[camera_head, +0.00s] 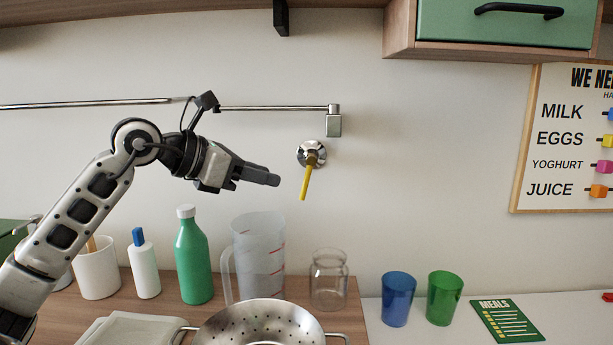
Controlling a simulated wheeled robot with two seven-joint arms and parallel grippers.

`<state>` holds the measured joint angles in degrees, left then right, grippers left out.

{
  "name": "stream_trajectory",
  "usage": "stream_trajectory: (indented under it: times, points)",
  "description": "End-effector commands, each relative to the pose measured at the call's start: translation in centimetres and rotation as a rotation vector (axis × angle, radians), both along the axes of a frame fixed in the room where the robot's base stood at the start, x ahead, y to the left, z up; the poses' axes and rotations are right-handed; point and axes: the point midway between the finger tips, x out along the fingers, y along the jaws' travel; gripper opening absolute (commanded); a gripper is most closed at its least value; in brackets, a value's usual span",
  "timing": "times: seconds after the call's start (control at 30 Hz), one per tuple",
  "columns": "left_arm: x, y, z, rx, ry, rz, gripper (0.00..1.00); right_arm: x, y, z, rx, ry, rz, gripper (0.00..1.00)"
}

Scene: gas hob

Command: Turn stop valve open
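The stop valve (312,150) is on the back wall, a round chrome base with a brass-coloured middle. Its yellow lever (306,183) hangs down, leaning slightly to the left at its lower end. My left gripper (272,180) is to the left of the lever, at about its height in the picture, with its fingers pointing right. A gap shows between the fingertips and the lever. I see the fingers from the side, so I cannot tell whether they are apart. My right gripper is not in view.
A metal pipe (270,108) runs along the wall above the valve to a square fitting (334,125). Below stand a green bottle (193,260), a measuring jug (259,255), a glass jar (328,280) and a colander (225,325).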

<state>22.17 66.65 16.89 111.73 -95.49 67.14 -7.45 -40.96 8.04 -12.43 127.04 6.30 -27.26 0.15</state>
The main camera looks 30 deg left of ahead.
Motion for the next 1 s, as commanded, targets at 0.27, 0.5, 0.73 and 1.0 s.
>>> stream_trajectory:
  times: [0.27,0.5,0.73,1.0]
  points:
    - [5.1,-2.2,-1.8,-0.008,-0.004,-0.002,0.29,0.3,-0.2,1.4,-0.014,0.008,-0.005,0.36]
    - [7.7,-3.3,-3.3,-0.006,-0.003,-0.002,0.29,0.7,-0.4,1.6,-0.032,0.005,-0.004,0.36]
    - [8.4,-3.6,-3.7,-0.003,-0.002,-0.002,0.29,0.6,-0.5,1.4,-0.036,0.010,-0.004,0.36]
    - [8.3,-3.6,-3.7,-0.002,-0.001,-0.002,0.01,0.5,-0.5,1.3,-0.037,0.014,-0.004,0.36]
